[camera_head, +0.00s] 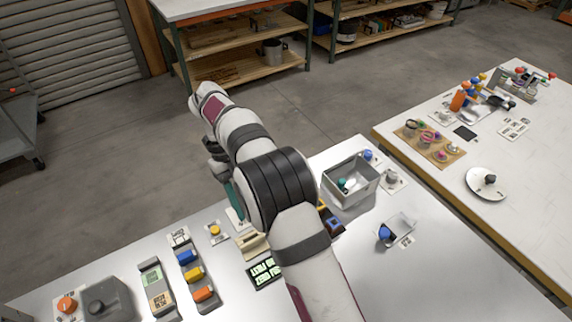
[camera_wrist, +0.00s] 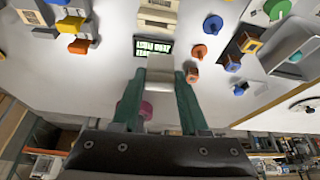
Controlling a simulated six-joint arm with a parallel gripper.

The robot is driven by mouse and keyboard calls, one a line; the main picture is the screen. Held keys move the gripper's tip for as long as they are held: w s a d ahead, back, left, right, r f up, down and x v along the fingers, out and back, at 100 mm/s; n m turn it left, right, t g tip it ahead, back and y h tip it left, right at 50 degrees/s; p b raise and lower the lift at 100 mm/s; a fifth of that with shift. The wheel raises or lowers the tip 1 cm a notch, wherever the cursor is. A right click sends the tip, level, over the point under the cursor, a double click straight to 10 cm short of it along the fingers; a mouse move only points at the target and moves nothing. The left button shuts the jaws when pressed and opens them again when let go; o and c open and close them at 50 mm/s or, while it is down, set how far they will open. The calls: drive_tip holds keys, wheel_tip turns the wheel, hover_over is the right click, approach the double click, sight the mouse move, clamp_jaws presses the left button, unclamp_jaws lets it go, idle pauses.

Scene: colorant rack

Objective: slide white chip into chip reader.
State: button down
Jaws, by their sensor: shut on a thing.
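My gripper (camera_wrist: 163,78) is shut on the white chip (camera_wrist: 160,66), a pale flat piece held between its two green fingertips. The chip reader seems to be the beige slotted device (camera_wrist: 158,14) beyond the chip, beside a dark display with light green text (camera_wrist: 152,46). In the head view the reader (camera_head: 252,243) stands on the table just below my wrist, with the display (camera_head: 263,272) in front of it. There, a green finger (camera_head: 231,193) shows left of my arm, with a pale edge below it. The chip appears apart from the reader; its height is unclear.
A grey holder with blue, yellow and orange pieces (camera_head: 195,278) stands left of the reader. A yellow button (camera_head: 215,231) is close by. A grey bin (camera_head: 350,182) and a small tray with a blue piece (camera_head: 398,229) are to the right.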

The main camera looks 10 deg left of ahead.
drive_tip(key=shift+s+a+f+m, duration=0.4)
drive_tip(key=shift+a+m, duration=0.05)
drive_tip(key=shift+m, duration=0.05)
hover_over(251, 240)
drive_tip(key=w, duration=0.1)
drive_tip(key=shift+a+f, duration=0.2)
drive_tip(key=shift+f, duration=1.25)
drive_tip(key=shift+a+f, duration=0.2)
drive_tip(key=shift+f, duration=1.25)
drive_tip(key=shift+f, duration=1.9)
drive_tip(key=shift+c, duration=1.7)
unclamp_jaws()
drive_tip(key=v, duration=0.7)
drive_tip(key=shift+w+r, duration=0.2)
drive_tip(key=shift+r, duration=0.05)
